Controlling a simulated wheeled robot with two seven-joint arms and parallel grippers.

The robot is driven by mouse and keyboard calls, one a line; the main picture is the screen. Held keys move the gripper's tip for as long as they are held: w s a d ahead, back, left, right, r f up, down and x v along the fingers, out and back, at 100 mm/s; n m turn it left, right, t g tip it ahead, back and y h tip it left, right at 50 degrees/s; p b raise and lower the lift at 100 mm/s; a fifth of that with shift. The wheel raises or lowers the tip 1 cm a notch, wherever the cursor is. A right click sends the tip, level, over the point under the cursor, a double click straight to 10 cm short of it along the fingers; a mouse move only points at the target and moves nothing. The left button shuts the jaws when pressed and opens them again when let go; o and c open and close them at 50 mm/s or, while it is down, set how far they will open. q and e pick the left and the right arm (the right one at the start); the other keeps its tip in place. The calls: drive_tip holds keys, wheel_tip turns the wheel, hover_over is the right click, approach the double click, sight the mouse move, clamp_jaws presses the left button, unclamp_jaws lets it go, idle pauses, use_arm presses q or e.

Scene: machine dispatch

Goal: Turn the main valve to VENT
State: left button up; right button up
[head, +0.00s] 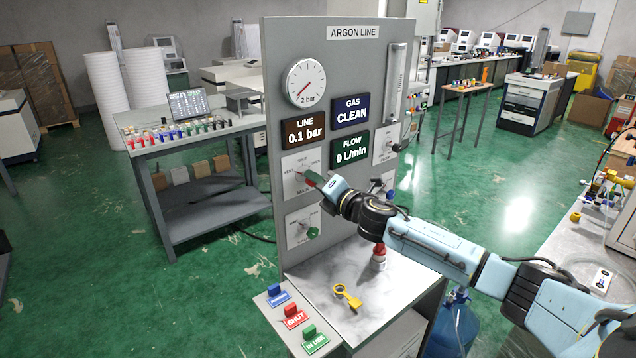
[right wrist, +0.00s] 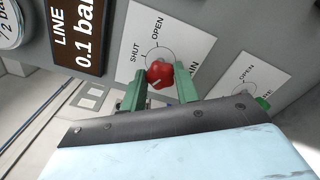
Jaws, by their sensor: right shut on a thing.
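The main valve's red knob (right wrist: 160,73) sits on a white plate (head: 292,188) marked SHUT and OPEN, on the grey ARGON LINE panel (head: 280,130). My right gripper (head: 312,179) reaches it from the right. Its green fingers stand on both sides of the knob in the right wrist view (right wrist: 158,85) and are shut on it. In the head view the fingers mostly hide the knob, so its pointer direction is unclear. The line display (head: 303,131) reads 0.1 bar, the gas display (head: 350,113) CLEAN and the flow display (head: 349,148) 0 L/min. My left gripper is not in view.
A lower valve with a green knob (head: 313,232) sits below the main one. On the shelf are a yellow ring-ended tool (head: 347,297) and a red-and-white item (head: 379,257) under my arm. Blue, red and green tags (head: 294,316) stand at the front left.

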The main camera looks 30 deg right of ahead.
drive_tip(key=o, duration=1)
drive_tip(key=shift+c, duration=0.2)
drive_tip(key=s+d+b, duration=0.1)
drive_tip(key=s+b, duration=0.1)
drive_tip(key=s, duration=1.1)
drive_tip(key=shift+s+b, duration=0.15)
drive_tip(key=shift+b, duration=0.25)
